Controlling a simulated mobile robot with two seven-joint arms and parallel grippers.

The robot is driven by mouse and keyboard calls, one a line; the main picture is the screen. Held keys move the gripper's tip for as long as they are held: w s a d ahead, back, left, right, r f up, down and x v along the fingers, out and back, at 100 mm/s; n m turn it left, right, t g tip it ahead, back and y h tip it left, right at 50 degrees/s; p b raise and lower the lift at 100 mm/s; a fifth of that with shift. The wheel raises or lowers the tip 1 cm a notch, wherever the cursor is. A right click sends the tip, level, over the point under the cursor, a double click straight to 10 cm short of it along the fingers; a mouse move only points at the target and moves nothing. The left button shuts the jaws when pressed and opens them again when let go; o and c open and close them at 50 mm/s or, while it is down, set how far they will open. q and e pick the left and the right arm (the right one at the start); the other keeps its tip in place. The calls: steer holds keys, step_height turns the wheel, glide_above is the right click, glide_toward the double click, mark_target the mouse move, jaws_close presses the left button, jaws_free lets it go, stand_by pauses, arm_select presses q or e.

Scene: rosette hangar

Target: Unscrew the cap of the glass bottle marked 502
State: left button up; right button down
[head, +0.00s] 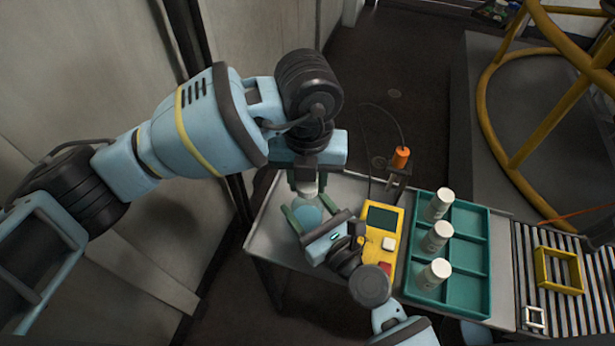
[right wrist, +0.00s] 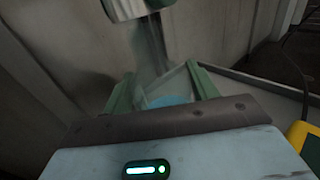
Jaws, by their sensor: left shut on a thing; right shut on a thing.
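The glass bottle (head: 307,217) is held between the green fingers of my right gripper (head: 308,220), over the left end of the table. It is clear with blue at the bottom, and it also shows in the right wrist view (right wrist: 168,101). Its marking is not readable. My left gripper (head: 308,182) comes down from above and is shut on the pale cap (head: 309,190), at the top of the bottle. I cannot tell whether cap and neck still touch. A pale end at the top of the right wrist view (right wrist: 130,7) is cut by the frame.
A yellow device (head: 381,238) with a dark screen lies right of my right gripper. A teal tray (head: 470,215) holds several white bottles (head: 437,237). An orange-topped item (head: 401,157) stands at the table's back edge. A roller conveyor (head: 560,305) with a yellow frame lies at the right.

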arm_select(q)
steer(key=shift+r, duration=2)
arm_select(e)
steer(key=shift+c, duration=1.8)
jaws_free()
steer(key=shift+s, duration=0.1)
arm_select(q)
step_height(320, 180, down, 2)
steer(key=shift+f+b, duration=0.15)
steer(key=shift+b, duration=0.7)
arm_select(e)
steer(key=v, duration=1)
steer(key=shift+s+d, duration=0.2)
steer(key=shift+s, duration=0.05)
arm_select(q)
steer(key=shift+f, duration=0.2)
arm_select(e)
steer(key=shift+s+d, duration=0.4)
steer(key=shift+s, duration=0.15)
